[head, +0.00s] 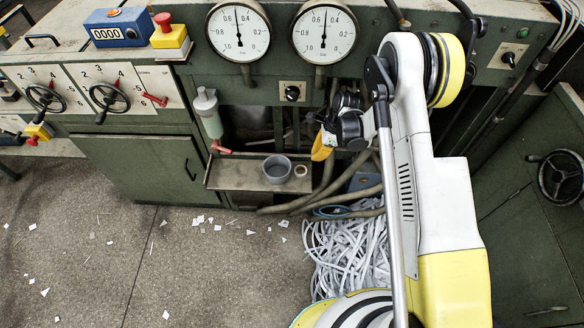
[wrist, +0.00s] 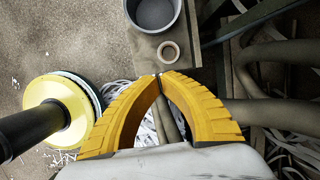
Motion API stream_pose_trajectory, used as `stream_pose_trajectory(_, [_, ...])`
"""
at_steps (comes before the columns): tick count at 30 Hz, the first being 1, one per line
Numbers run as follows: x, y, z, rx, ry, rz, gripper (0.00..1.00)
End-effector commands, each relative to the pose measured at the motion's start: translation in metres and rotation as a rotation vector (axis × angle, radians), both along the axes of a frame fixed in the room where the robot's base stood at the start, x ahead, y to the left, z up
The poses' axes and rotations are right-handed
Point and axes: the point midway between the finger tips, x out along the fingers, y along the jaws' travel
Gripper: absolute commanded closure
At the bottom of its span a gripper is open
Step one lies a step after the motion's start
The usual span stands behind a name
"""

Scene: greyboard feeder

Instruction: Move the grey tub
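The grey tub (head: 277,169) is a small round open container. It stands upright on a metal shelf (head: 228,177) low on the machine front. In the wrist view the tub (wrist: 154,14) is at the top, cut off by the frame edge; it looks empty. My gripper (wrist: 158,77) has two curved yellow fingers whose tips meet, with nothing held between them. It is apart from the tub. In the head view my gripper (head: 321,150) is up and to the right of the tub, partly hidden by my wrist.
A tape-like ring (head: 300,171) lies right of the tub on the shelf. A bottle with a red lever (head: 208,115) hangs above the shelf's left end. Thick hoses (head: 332,190) run beside the shelf, above a heap of paper strips (head: 345,250). Open floor lies left.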

Motion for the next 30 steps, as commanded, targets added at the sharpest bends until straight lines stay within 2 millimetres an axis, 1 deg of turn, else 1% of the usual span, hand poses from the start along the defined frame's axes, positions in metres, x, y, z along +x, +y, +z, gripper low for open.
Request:
stream_pose_trajectory(5, [-0.001, 0.004, -0.018, 0.002, 0.01, -0.012, 1.0])
stream_pose_trajectory(8, [-0.001, 0.009, -0.033, 0.002, 0.009, -0.01, 1.0])
stream_pose_trajectory(15, [0.0, 0.023, -0.084, 0.002, 0.008, -0.009, 1.0])
stream_pose_trajectory(19, [0.0, 0.031, -0.109, 0.002, 0.008, -0.009, 1.0])
stream_pose_trajectory(21, [0.0, 0.045, -0.105, 0.002, 0.008, -0.007, 1.0])
stream_pose_trajectory(24, [0.001, 0.057, -0.104, 0.001, 0.008, -0.007, 1.0])
stream_pose_trajectory(27, [0.001, 0.065, -0.103, 0.001, 0.008, -0.009, 1.0])
stream_pose_trajectory(30, [0.001, 0.069, -0.102, 0.001, 0.008, -0.009, 1.0])
